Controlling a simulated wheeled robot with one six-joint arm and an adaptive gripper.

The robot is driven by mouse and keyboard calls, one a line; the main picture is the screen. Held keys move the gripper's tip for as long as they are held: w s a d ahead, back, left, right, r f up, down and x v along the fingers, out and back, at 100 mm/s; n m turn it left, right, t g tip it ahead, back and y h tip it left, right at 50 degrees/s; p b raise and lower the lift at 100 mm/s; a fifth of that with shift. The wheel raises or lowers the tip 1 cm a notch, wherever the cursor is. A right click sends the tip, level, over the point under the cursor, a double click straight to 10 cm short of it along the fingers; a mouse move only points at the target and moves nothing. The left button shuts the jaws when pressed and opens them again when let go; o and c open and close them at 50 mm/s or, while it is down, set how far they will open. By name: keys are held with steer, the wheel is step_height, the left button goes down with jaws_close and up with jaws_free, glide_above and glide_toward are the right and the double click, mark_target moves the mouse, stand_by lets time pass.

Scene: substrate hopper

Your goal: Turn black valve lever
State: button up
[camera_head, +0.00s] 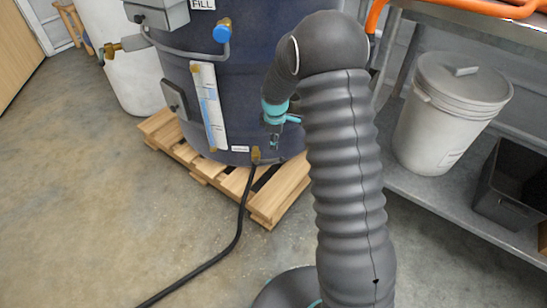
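A dark blue-grey hopper tank (245,75) stands on a wooden pallet. A brass valve fitting (256,156) sits low on its front, with a black hose (240,225) running from there to the floor. I cannot clearly make out a black lever on this fitting. My gripper (274,143) points down in front of the tank, just above and right of the fitting. It looks apart from the fitting, but depth is hard to judge. Its fingers are too small to tell open from shut. My dark arm covers the tank's right side.
A blue-handled valve (222,32) and a sight gauge (209,105) are on the tank. The wooden pallet (265,208) juts out in front. At right, a grey shelf (425,200) holds a lidded white bucket (450,110) and a black bin (513,185). Floor at left is clear.

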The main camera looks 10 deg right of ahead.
mark_target(273, 160)
steer(key=w+f+n, duration=0.1)
steer(key=f, duration=0.3)
steer(key=w+f, duration=0.1)
steer(key=f, duration=0.4)
steer(key=w+f+n, duration=0.1)
steer(key=f, duration=0.3)
steer(key=shift+w+f+n, duration=0.15)
steer(key=shift+w+n, duration=0.1)
steer(key=shift+n, duration=0.05)
jaws_close()
